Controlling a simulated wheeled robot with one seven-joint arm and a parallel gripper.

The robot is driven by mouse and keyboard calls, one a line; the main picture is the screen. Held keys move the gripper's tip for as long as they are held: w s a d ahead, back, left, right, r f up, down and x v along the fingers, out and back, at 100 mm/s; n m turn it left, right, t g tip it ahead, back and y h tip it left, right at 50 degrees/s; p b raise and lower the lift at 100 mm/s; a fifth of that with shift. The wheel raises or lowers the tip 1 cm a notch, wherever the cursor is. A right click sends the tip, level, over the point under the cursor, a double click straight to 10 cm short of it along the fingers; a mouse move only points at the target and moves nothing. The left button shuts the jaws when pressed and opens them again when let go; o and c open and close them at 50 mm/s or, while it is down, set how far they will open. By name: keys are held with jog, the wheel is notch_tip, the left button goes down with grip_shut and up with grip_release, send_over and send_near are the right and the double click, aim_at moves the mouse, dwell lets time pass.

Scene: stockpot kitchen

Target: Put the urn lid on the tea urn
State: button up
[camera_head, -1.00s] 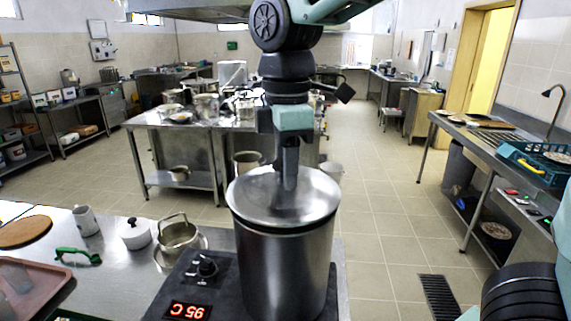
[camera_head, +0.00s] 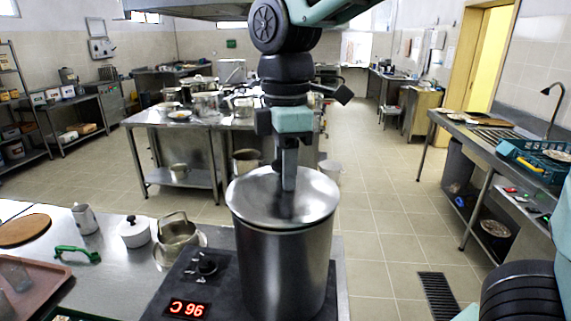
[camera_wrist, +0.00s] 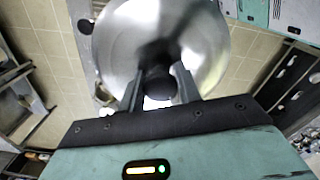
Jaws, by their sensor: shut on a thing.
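The tall steel tea urn (camera_head: 275,265) stands upright at the front centre, on a dark base with a dial and a red display reading 96 C. The round steel urn lid (camera_head: 255,197) lies level across the urn's mouth, with no dark gap showing under its edge at the front. My gripper (camera_head: 288,184) points straight down over the middle of the lid. In the wrist view my gripper (camera_wrist: 158,92) is shut on the lid's dark knob (camera_wrist: 157,82), and the shiny lid (camera_wrist: 118,45) spreads out beyond it. The urn's inside is hidden.
Left of the urn on the counter are a steel pot (camera_head: 176,236), a white lidded pot (camera_head: 134,233), a green-handled tool (camera_head: 77,254), a pitcher (camera_head: 85,219) and a brown tray (camera_head: 45,288). Open floor lies to the right.

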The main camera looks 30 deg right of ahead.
jog(key=shift+f, duration=0.2)
jog(key=o, duration=1.2)
jog(key=shift+r, duration=0.1)
